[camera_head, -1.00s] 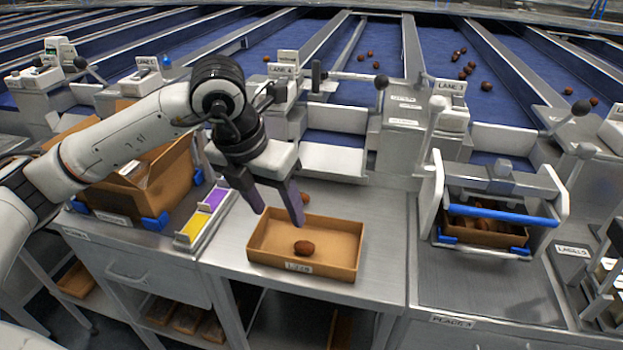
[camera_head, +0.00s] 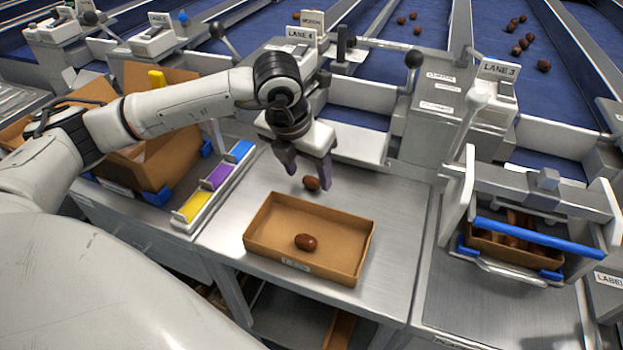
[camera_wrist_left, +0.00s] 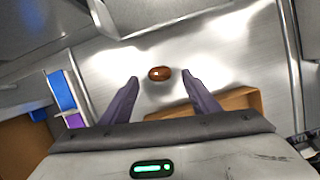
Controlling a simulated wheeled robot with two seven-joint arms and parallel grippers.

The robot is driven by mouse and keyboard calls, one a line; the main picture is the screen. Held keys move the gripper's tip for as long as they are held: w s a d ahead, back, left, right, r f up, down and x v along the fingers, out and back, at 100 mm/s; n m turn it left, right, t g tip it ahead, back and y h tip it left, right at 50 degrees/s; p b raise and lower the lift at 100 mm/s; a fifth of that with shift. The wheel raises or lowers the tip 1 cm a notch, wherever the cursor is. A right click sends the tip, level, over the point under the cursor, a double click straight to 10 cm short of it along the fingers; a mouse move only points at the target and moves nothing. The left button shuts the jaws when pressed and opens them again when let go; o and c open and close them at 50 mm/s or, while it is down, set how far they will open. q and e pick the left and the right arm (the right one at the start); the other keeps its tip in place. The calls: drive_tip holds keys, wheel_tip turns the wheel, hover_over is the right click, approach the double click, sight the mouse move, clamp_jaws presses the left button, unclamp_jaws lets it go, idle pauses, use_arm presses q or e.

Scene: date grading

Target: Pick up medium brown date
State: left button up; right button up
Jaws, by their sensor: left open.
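A brown date (camera_head: 311,183) lies on the metal table just behind the cardboard tray. It also shows in the left wrist view (camera_wrist_left: 159,73), ahead of and between my fingertips. My left gripper (camera_head: 308,178) is open and empty above the table, its fingers pointing down close to this date. The fingers show in the left wrist view (camera_wrist_left: 163,80) spread apart on either side. A second brown date (camera_head: 305,242) lies inside the tray (camera_head: 262,247). My right gripper is not in view.
Colour cards in a holder (camera_head: 187,222) and a large cardboard box (camera_head: 165,165) stand to the left. A press-like frame with a blue bar (camera_head: 540,238) stands to the right. Behind are the Lane 4 sign (camera_head: 300,34) and blue lanes with several dates. Bare table surrounds the tray.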

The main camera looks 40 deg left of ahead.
sight(311, 183)
use_arm(q)
drive_tip(key=shift+x, duration=1.05)
drive_tip(key=shift+w+f, duration=0.1)
drive_tip(key=shift+f, duration=0.05)
drive_tip(key=c, duration=0.7)
drive_tip(key=shift+c, duration=0.3)
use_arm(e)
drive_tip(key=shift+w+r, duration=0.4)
